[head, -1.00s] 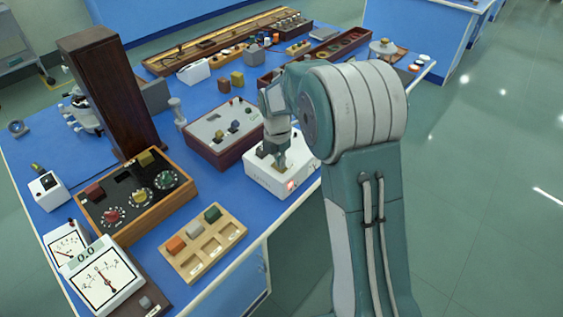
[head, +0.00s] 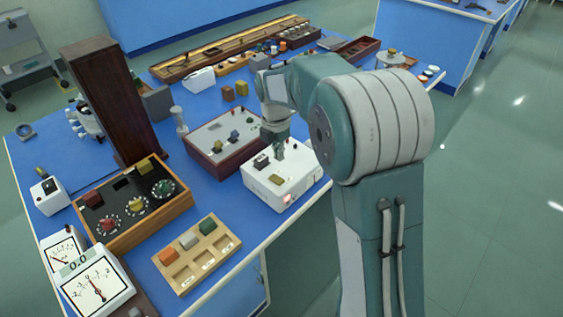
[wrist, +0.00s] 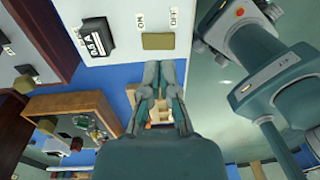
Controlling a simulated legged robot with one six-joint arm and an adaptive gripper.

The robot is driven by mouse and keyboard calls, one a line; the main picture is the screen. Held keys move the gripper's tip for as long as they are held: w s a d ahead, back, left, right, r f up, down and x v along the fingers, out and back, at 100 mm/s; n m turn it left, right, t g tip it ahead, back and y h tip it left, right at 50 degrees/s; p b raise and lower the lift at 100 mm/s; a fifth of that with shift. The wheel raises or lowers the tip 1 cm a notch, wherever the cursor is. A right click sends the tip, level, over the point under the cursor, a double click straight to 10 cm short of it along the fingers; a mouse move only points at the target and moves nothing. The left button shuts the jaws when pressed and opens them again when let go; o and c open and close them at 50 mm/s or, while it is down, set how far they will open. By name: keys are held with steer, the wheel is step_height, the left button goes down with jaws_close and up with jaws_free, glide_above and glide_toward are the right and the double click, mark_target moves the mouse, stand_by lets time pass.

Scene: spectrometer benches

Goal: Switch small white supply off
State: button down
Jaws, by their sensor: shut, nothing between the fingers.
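The small white supply (head: 297,180) stands at the front edge of the blue bench, left of my arm. Its top carries an olive-brass switch (head: 276,178) and a black block (head: 261,161). A reddish light glows on its front face. The wrist view shows the switch (wrist: 158,41) beside the ON and OFF labels; which way it is set I cannot tell. My gripper (head: 280,152) is over the supply's top, behind the switch in the head view. In the wrist view my gripper (wrist: 162,68) is shut and empty, its tips just below the switch; contact is unclear.
A maroon-sided panel box (head: 222,140) stands close left of the supply. A wooden dial box (head: 135,205), a wooden tray of blocks (head: 197,255) and white meters (head: 97,287) lie further left. Open floor is to the right.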

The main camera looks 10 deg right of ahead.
mark_target(278, 181)
steer(key=shift+a+r, duration=0.85)
steer(key=shift+r, duration=2.75)
steer(key=shift+g+h, duration=0.3)
steer(key=f, duration=0.4)
steer(key=s+f, duration=0.1)
steer(key=f, duration=0.3)
steer(key=d+f, duration=0.1)
steer(key=f, duration=0.4)
steer(key=shift+s, duration=0.4)
steer(key=shift+f, duration=0.3)
steer(key=shift+a, duration=0.15)
